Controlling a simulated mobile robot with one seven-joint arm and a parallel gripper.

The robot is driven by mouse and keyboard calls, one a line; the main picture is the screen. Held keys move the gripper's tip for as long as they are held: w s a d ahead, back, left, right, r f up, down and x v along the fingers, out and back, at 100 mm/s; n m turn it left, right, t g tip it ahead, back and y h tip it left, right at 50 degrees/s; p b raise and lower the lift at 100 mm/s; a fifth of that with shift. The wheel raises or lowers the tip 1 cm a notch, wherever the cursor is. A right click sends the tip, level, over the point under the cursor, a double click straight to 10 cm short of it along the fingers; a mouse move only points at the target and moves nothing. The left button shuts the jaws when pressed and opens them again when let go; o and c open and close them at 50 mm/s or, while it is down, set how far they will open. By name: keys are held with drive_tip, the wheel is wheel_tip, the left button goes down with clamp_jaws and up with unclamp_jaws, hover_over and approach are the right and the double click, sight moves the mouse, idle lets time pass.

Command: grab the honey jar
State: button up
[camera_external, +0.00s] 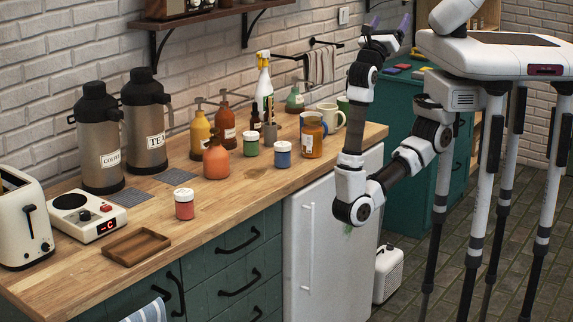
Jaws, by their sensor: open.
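The honey jar (312,137) looks like an amber-orange jar with a pale label. It stands upright on the wooden counter (250,196), near its right end and close to the front edge. My gripper (388,24) is raised well above the counter, to the right of and higher than the jar. Its two fingers point upward and are spread apart with nothing between them. My gripper and the jar are clearly apart.
A blue-labelled paint jar (283,154) and a green one (251,144) stand left of the honey jar. A pale mug (329,117) is close behind it. Bottles and an orange vase (216,162) stand farther left. Bare counter lies in front of the paint jars.

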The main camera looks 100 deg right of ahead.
drive_tip(key=w+d+f+n+t+y, duration=0.2)
drive_tip(key=d+f+n+t+y, duration=0.4)
drive_tip(key=d, duration=0.6)
drive_tip(key=w+d+f+n+t+y, duration=0.15)
drive_tip(key=d+f+t, duration=0.4)
drive_tip(key=d, duration=0.75)
drive_tip(key=n+t+y, duration=0.6)
drive_tip(key=y, duration=0.5)
hover_over(312, 118)
drive_tip(key=a, duration=0.1)
wheel_tip(312, 118, down, 14)
drive_tip(key=f, duration=0.7)
drive_tip(key=shift+s+f, duration=0.3)
drive_tip(key=shift+s, duration=0.05)
drive_tip(key=shift+w+d+f+p, duration=0.15)
drive_tip(key=shift+f+p, duration=0.4)
drive_tip(key=shift+f, duration=0.85)
drive_tip(key=shift+w+d+f+p, duration=0.15)
drive_tip(key=shift+f+p, duration=0.35)
drive_tip(key=shift+f, duration=0.85)
drive_tip(key=shift+c, duration=0.2)
drive_tip(key=c, duration=1.5)
drive_tip(key=shift+o, duration=0.2)
drive_tip(key=shift+r, duration=0.1)
